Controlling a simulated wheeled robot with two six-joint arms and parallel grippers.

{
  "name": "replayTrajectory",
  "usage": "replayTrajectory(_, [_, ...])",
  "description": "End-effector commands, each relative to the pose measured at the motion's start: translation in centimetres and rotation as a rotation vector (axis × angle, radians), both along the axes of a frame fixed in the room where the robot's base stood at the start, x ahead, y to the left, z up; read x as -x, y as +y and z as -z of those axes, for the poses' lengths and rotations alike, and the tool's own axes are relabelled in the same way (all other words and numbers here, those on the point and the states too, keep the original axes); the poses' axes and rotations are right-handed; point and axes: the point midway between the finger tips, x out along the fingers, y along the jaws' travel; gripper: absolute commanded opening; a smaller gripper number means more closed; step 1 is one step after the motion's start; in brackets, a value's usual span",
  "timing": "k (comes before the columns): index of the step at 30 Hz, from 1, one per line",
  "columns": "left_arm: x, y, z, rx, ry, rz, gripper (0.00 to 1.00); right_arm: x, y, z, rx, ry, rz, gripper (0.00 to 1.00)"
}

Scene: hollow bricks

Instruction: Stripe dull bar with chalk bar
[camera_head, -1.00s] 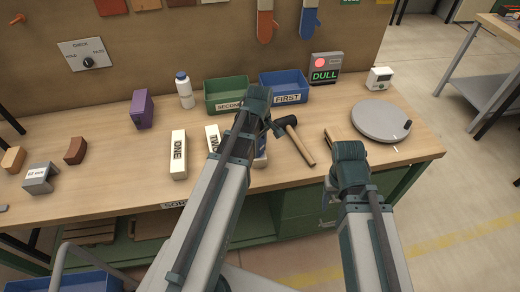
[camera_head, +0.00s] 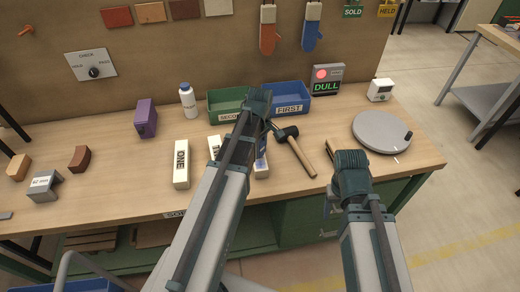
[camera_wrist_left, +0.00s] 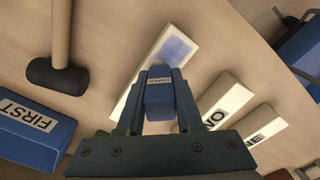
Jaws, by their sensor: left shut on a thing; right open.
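My left gripper (camera_head: 264,128) is over the middle of the bench; its fingers are largely hidden by my arm in the head view. In the left wrist view it is shut on a small blue chalk bar (camera_wrist_left: 160,98) with a white label. A white bar with a blue patch (camera_wrist_left: 172,50) lies under the chalk bar; I cannot tell whether they touch. This bar (camera_head: 261,169) is partly hidden in the head view. White bars ONE (camera_head: 181,165) and TWO (camera_head: 213,146) lie to its left. A sign (camera_head: 326,84) reads DULL with a red light. My right gripper (camera_head: 332,195) is open near the front edge.
A mallet (camera_head: 297,152) lies right of my left gripper. Bins SECOND (camera_head: 222,104) and FIRST (camera_head: 291,105) stand behind. A grey turntable (camera_head: 381,132) is at the right. A purple block (camera_head: 146,118), white bottle (camera_head: 187,100) and grey block (camera_head: 44,186) stand left.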

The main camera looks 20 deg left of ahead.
Motion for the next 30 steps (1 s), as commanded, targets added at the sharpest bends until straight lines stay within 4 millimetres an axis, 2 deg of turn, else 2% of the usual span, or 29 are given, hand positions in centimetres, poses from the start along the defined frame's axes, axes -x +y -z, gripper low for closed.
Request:
replayTrajectory(1, [0.0, 0.0, -1.1, 0.0, 0.0, 0.0, 0.0, 0.0, 0.0, -1.1, 0.0, 0.0, 0.0, 0.65])
replayTrajectory(12, [0.0, 0.0, -4.5, 0.0, 0.0, 0.0, 0.0, 0.0, 0.0, -4.5, 0.0, 0.0, 0.0, 0.65])
replayTrajectory(23, [0.0, 0.0, -4.5, 0.0, 0.0, 0.0, 0.0, 0.0, 0.0, -4.5, 0.0, 0.0, 0.0, 0.65])
replayTrajectory(30, [0.0, 0.0, -6.0, 0.0, 0.0, 0.0, 0.0, 0.0, 0.0, -6.0, 0.0, 0.0, 0.0, 0.65])
